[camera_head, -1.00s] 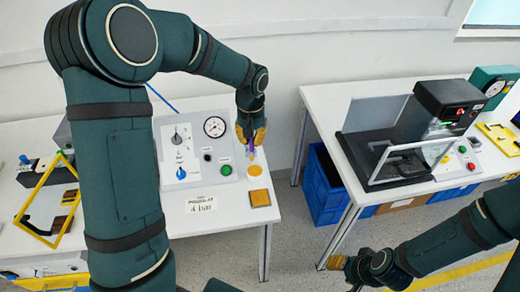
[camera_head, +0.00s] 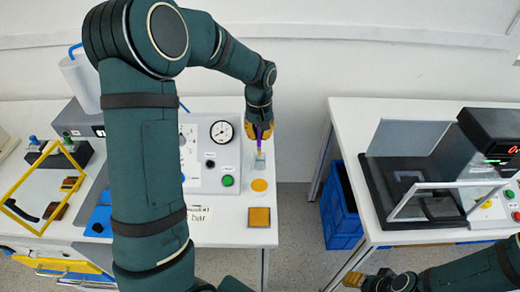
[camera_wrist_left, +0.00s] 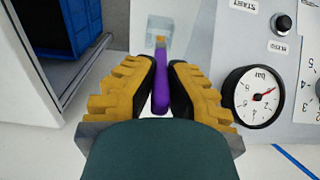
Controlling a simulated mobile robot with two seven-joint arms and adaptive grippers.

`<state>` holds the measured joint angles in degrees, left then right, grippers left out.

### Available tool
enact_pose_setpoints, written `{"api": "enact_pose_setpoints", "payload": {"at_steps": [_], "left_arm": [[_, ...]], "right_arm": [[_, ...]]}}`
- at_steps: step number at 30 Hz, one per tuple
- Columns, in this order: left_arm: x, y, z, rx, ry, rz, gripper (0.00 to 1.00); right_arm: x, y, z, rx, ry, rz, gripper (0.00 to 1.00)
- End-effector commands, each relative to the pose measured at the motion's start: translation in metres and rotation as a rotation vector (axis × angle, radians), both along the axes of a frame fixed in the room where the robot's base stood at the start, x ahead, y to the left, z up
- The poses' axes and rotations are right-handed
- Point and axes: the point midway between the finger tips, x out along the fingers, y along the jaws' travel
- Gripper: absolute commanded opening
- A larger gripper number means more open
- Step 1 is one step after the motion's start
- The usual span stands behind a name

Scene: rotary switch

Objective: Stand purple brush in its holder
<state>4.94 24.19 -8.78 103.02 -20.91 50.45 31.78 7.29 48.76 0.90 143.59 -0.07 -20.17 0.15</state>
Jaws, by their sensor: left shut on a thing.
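The purple brush (camera_head: 258,133) is held in my left gripper (camera_head: 259,128), with its handle near upright and its pale tip down. In the left wrist view the gripper (camera_wrist_left: 160,88) is shut on the purple handle (camera_wrist_left: 160,92). A small translucent pale-blue holder (camera_head: 260,163) stands on the table directly below the brush. The holder also shows in the left wrist view (camera_wrist_left: 158,34), where the tip overlaps it. I cannot tell whether the tip is inside or just above it. My right gripper (camera_head: 353,279) is at the bottom edge, partly seen; its fingers are unclear.
A panel with a dial gauge (camera_head: 222,131) and a green button (camera_head: 228,180) stands just left of the holder. A yellow disc (camera_head: 259,185) and an orange-brown pad (camera_head: 259,217) lie in front. A second table (camera_head: 345,125) with a machine stands to the right, beyond a gap.

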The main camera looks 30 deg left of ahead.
Motion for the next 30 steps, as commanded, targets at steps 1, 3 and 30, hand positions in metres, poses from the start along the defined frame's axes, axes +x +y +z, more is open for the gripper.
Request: {"api": "enact_pose_setpoints", "payload": {"at_steps": [1, 3, 30], "left_arm": [[0.0, 0.0, -0.005, 0.0, 0.0, 0.0, 0.0], [0.0, 0.0, -0.01, 0.0, 0.0, 0.0, 0.0], [0.0, 0.0, -0.057, 0.0, -0.001, -0.001, 0.34]], "right_arm": [[0.0, 0.0, -0.002, 0.0, -0.001, 0.0, 0.47], [0.001, 0.0, -0.003, 0.0, -0.002, -0.001, 0.47], [0.003, 0.0, -0.015, -0.001, -0.008, -0.002, 0.47]]}}
